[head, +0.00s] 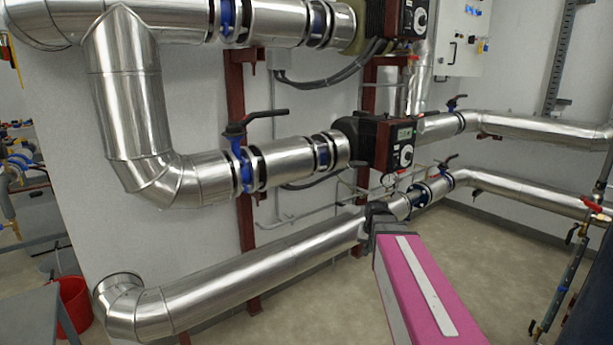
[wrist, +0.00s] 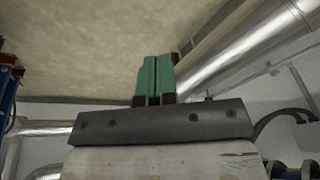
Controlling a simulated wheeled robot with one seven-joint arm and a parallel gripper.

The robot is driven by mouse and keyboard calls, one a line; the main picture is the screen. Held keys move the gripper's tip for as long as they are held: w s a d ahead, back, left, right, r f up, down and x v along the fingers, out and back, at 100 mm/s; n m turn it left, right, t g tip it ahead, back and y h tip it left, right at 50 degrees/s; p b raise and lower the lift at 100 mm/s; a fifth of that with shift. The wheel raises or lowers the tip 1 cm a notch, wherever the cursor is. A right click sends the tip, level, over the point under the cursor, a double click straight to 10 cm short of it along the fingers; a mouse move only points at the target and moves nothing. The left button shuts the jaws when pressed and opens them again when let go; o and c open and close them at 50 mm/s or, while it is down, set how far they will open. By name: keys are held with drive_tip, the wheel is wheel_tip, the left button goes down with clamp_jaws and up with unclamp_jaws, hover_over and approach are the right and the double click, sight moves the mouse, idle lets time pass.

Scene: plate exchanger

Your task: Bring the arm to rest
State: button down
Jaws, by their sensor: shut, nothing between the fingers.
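My gripper (wrist: 156,78) shows in the wrist view, with its two green fingers side by side and touching. It is shut and holds nothing. The fingers stand out beyond a dark grey bar at the wrist, against the beige floor (wrist: 70,50). In the head view my pink arm reaches from the bottom edge towards the lower pipe (head: 250,275). The fingers cannot be made out there.
Silver pipes with a blue valve (head: 240,165) and a red pump (head: 388,145) line the wall. A red bucket (head: 75,303) and a grey table (head: 30,318) stand at lower left. A thin pipe with a red handle (head: 592,205) stands at right. Floor (head: 490,260) between is clear.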

drive_tip(key=s+a+f+n+g, duration=0.2)
drive_tip(key=s+a+f+g, duration=0.1)
drive_tip(key=s+f, duration=0.8)
drive_tip(key=s+a, duration=0.1)
drive_tip(key=s, duration=0.3)
drive_tip(key=shift+f+n, duration=0.3)
drive_tip(key=shift+n, duration=0.1)
idle(2.8)
